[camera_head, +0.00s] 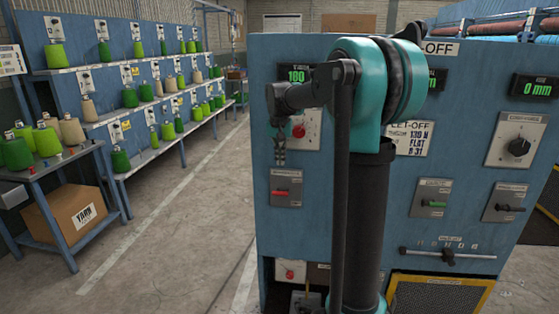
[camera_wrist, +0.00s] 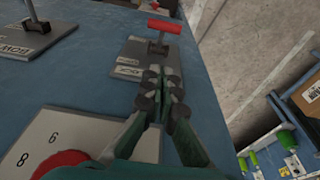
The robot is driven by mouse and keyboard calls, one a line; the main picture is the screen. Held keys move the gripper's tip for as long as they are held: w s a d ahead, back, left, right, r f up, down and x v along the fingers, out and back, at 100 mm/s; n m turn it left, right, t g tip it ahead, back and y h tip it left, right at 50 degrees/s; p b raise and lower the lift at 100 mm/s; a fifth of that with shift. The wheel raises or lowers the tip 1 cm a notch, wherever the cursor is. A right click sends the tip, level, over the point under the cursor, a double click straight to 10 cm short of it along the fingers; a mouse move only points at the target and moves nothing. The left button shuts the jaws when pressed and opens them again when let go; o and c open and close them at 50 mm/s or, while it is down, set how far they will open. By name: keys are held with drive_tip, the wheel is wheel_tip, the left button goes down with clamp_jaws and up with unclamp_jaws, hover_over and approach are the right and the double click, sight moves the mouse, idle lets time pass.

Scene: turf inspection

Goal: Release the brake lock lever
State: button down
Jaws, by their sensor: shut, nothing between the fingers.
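A red-handled lever (camera_head: 283,193) sits on a grey plate on the blue machine front, below a red knob. It also shows in the wrist view (camera_wrist: 164,27), its red bar standing off the plate on a dark stem. The plate's label is too blurred to read, so I cannot confirm it is the brake lock lever. My gripper (camera_head: 280,160) hangs just above this plate in the head view. In the wrist view my gripper (camera_wrist: 160,78) has its fingertips together and empty, over the plate's near edge and apart from the red handle.
A red knob (camera_head: 298,131) is on the panel above; it shows close to my fingers in the wrist view (camera_wrist: 62,165). Spool racks (camera_head: 140,90) stand left across a clear aisle (camera_head: 185,215).

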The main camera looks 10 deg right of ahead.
hover_over(281, 193)
drive_tip(key=w, duration=0.3)
drive_tip(key=f, duration=0.6)
drive_tip(key=shift+w+d+f, duration=0.2)
drive_tip(key=shift+d+f, duration=0.1)
drive_tip(key=shift+f, duration=0.05)
drive_tip(key=shift+s+a+f, duration=0.2)
drive_tip(key=shift+s+f, duration=0.55)
drive_tip(key=shift+f, duration=0.25)
drive_tip(key=shift+s+a+f, duration=0.15)
drive_tip(key=shift+s+f, duration=0.2)
drive_tip(key=shift+f, duration=0.3)
drive_tip(key=shift+s, duration=0.1)
drive_tip(key=shift+s+a+f+t, duration=0.1)
drive_tip(key=shift+s+f+t, duration=0.1)
drive_tip(key=shift+t, duration=0.2)
